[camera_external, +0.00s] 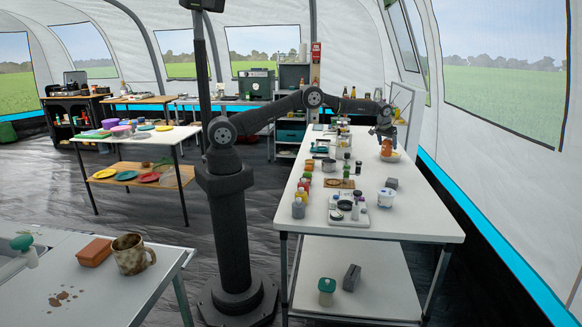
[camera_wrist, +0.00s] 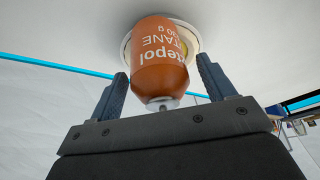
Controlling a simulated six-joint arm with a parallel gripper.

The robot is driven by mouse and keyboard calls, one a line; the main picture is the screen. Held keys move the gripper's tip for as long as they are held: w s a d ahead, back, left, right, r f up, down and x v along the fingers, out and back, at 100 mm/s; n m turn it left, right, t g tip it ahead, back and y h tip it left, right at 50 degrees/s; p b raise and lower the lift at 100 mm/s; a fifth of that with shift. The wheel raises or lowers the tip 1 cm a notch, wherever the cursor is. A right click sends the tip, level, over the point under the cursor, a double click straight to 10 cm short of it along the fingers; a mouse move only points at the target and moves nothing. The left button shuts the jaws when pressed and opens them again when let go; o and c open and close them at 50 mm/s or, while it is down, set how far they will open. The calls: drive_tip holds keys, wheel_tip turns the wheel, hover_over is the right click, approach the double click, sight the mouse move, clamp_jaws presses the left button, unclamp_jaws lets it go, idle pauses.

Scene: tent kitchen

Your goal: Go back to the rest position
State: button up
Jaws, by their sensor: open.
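My gripper (camera_wrist: 165,100) is open, with one finger on each side of an orange gas canister (camera_wrist: 158,68) in the wrist view. The canister is lettered in white and has a grey valve end. It stands on a pale round plate or bowl (camera_wrist: 126,50). Gaps show between the canister and the fingers. In the external view my gripper (camera_external: 385,130) is over the far right part of the long white table, just above the orange canister (camera_external: 387,148) on its pale dish (camera_external: 394,158). My arm is stretched out to the right from its column.
The long white table (camera_external: 400,222) holds several jars, bottles and pans, mostly along its left side. The tent wall runs close along the right. A mug (camera_external: 131,254) and a brown box (camera_external: 95,252) sit on the front-left table.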

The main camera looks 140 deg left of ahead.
drive_tip(key=v, duration=1.2)
drive_tip(key=x, duration=1.2)
drive_tip(key=shift+a, duration=0.1)
wheel_tip(320, 180, up, 5)
drive_tip(key=shift+w+f, duration=0.1)
drive_tip(key=shift+f, duration=0.05)
drive_tip(key=w+d+r, duration=0.7)
drive_tip(key=w+d, duration=0.1)
drive_tip(key=d, duration=0.1)
drive_tip(key=w+d+f+m+t, duration=0.1)
drive_tip(key=w+d+f+m, duration=0.1)
drive_tip(key=w+d, duration=0.55)
drive_tip(key=w+d+f+m, duration=0.15)
drive_tip(key=w+d, duration=0.25)
drive_tip(key=w, duration=0.7)
drive_tip(key=s+a+f, duration=0.3)
drive_tip(key=a+f, duration=0.3)
drive_tip(key=a, duration=0.2)
drive_tip(key=shift+a, duration=0.25)
drive_tip(key=shift+s+f, duration=0.1)
